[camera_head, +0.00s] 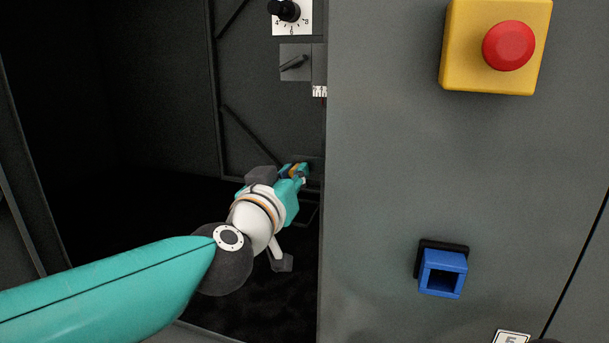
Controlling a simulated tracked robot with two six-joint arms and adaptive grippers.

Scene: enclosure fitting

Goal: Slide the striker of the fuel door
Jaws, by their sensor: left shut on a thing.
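My left arm reaches in from the left, through the opening of the dark grey enclosure. My left gripper (298,170) is at the inner right side, just left of the front panel's edge. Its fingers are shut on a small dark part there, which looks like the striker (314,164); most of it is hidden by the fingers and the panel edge. I cannot make out the striker's exact shape or position. My right gripper is not in view.
A black knob (287,11) on a dial plate and a dark rotary switch (294,63) sit above the gripper. The front panel (380,170) carries a yellow box (455,45) with a red button (508,46) and a blue square socket (443,272). The enclosure's left interior is open.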

